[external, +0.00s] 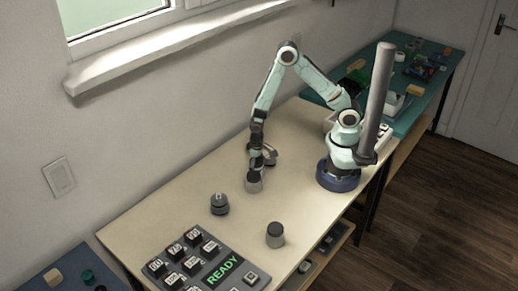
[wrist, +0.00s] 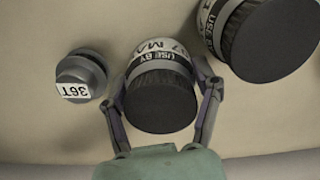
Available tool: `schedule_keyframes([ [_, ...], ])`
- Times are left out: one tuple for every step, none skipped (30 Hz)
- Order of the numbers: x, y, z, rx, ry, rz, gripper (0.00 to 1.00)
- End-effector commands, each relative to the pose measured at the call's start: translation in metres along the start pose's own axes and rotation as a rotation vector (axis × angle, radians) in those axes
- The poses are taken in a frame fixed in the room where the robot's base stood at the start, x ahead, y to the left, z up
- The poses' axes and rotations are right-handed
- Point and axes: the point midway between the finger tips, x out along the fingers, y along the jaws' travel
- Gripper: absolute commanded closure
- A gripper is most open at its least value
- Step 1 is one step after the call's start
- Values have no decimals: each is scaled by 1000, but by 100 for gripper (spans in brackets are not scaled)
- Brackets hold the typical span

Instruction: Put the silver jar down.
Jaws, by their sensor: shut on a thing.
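The silver jar (external: 254,185) is under my gripper (external: 256,170) in the external view, at or just above the pale bench top; I cannot tell whether its base touches. In the wrist view, the jar (wrist: 160,95) has a dark round lid and a white "USE BY" label. The two fingers of my gripper (wrist: 163,88) are closed on its sides, and it looks roughly upright.
A similar, larger-looking dark-lidded jar (wrist: 275,45) is at the upper right in the wrist view. A grey stepped piece marked "36T" (wrist: 80,75) is at left.

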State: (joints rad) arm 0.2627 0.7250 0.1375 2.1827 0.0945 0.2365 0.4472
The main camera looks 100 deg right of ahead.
Motion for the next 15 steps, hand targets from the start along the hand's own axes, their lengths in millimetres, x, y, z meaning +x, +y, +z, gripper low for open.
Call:
schedule_keyframes([
  [1, 0, 0, 0, 0, 0, 77],
  [2, 0, 0, 0, 0, 0, 77],
  [2, 0, 0, 0, 0, 0, 30],
  [2, 0, 0, 0, 0, 0, 25],
  [2, 0, 0, 0, 0, 0, 25],
  [2, 0, 0, 0, 0, 0, 25],
  [2, 0, 0, 0, 0, 0, 25],
  [2, 0, 0, 0, 0, 0, 25],
  [2, 0, 0, 0, 0, 0, 25],
  [2, 0, 0, 0, 0, 0, 25],
  [2, 0, 0, 0, 0, 0, 25],
  [2, 0, 0, 0, 0, 0, 25],
  [2, 0, 0, 0, 0, 0, 25],
  [0, 0, 0, 0, 1, 0, 25],
  [-2, 0, 0, 0, 1, -1, 25],
])
